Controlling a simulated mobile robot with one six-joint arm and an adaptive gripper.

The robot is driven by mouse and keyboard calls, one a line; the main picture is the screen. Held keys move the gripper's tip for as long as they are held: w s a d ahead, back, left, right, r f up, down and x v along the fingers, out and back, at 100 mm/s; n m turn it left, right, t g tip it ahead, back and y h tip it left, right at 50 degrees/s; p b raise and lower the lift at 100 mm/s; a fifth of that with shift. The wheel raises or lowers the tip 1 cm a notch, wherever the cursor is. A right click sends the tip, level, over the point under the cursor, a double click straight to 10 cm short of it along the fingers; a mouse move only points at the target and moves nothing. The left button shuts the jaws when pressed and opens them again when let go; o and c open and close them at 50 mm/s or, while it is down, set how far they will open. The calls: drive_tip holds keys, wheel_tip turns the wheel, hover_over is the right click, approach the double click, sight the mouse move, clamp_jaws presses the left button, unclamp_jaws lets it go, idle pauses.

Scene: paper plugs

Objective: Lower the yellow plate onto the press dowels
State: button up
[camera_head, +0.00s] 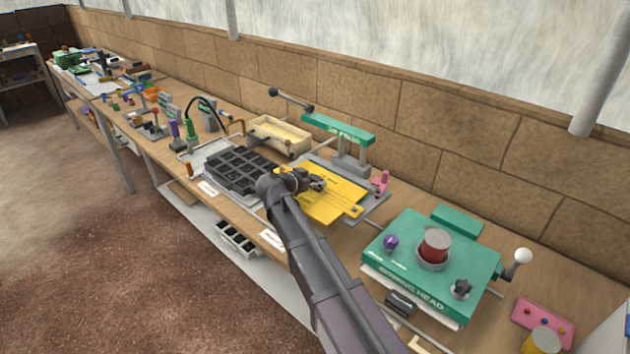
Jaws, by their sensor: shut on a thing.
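The yellow plate (323,194) is a flat sheet at the press in the middle of the bench. My gripper (316,183) is over it and shut on it, with my arm reaching up from the bottom of the view. The press has a grey base (376,205), a grey upright and a green top bar (338,129) with a black-knobbed lever (291,98). The plate lies over or just above the grey base; I cannot tell whether it touches. The dowels cannot be made out, and my gripper covers part of the plate.
A black compartment tray (238,170) is left of the plate, and a cream bin (278,136) stands behind. Pink pegs (381,182) stand at the plate's right. A green machine (432,262) with a red-topped cylinder is at front right. The brick wall closes off the back.

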drive_tip(key=shift+f, duration=0.3)
drive_tip(key=o, duration=1.3)
drive_tip(key=shift+c, duration=0.2)
drive_tip(key=shift+r, duration=0.2)
wheel_tip(320, 180, up, 10)
drive_tip(key=p, duration=0.9)
drive_tip(key=shift+f, duration=0.25)
drive_tip(key=shift+f, duration=0.1)
wheel_tip(320, 180, down, 10)
drive_tip(key=b, duration=0.9)
drive_tip(key=shift+r, duration=0.2)
